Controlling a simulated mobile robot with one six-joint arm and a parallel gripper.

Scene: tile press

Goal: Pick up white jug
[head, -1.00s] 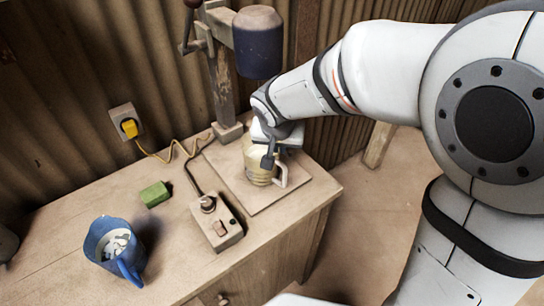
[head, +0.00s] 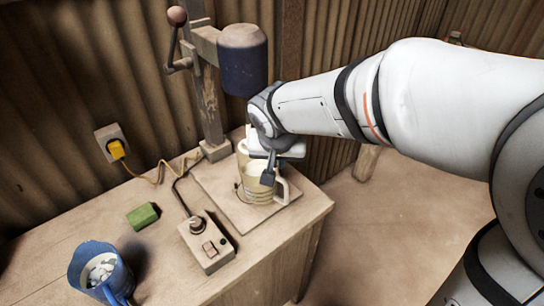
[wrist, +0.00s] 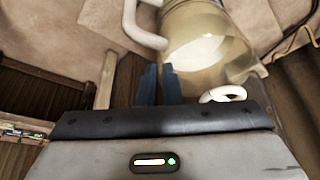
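The white jug (head: 257,190) stands upright on a flat board on the bench in the head view. It looks cream with faint bands, and its white handle is on the right. In the wrist view the jug (wrist: 228,40) shows its open mouth and a handle at upper left. My gripper (head: 267,179) points down at the jug, with a finger overlapping its rim in the head view. In the wrist view my gripper's fingers (wrist: 160,75) are close together by the jug's left rim. I cannot tell whether the rim is between them.
The press's post (head: 209,105) and dark cylinder (head: 243,68) rise behind. A switch box (head: 206,246), green block (head: 143,216) and blue mug (head: 88,266) are to the left. The bench's right edge is near.

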